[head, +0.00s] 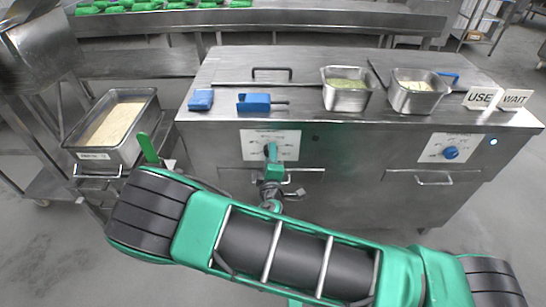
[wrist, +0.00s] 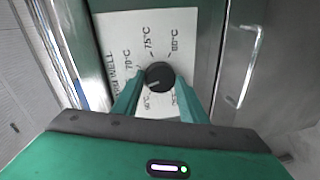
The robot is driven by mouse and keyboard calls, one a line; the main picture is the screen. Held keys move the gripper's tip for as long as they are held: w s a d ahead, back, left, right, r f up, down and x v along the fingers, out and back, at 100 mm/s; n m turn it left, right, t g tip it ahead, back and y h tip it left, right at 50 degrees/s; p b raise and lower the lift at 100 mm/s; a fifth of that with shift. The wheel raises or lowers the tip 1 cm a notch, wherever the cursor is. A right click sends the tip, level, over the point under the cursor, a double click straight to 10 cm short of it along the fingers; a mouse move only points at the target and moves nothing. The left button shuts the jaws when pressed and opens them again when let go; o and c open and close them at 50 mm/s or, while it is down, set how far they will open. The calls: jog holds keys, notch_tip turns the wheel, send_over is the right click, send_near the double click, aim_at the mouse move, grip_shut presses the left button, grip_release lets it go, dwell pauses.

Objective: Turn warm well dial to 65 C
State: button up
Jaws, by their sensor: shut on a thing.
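The warm well dial is a round black knob (wrist: 159,75) on a white plate in the wrist view. The plate reads "WELL" and carries 70, 75 and 80 °C marks; smaller marks lower down are partly hidden by my fingers. A pale pointer line on the knob points to the lower left; I cannot tell which mark it meets. My gripper (wrist: 158,92) has one green finger on each side of the knob and is shut on it. In the head view my gripper (head: 271,168) is at the left white plate (head: 287,147) and covers the knob.
A blue knob (head: 451,153) sits on the right plate. A rice pan (head: 97,154) stands left.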

jog(key=shift+d+f, duration=0.1)
jog(key=shift+d, duration=0.1)
jog(key=o, duration=1.1)
jog(key=shift+w, duration=0.1)
jog(key=shift+c, duration=0.2)
jog(key=shift+a, duration=0.1)
jog(key=s+r, duration=0.1)
jog(key=s, duration=0.9)
jog(key=shift+s+r, duration=0.25)
jog(key=shift+s, duration=0.1)
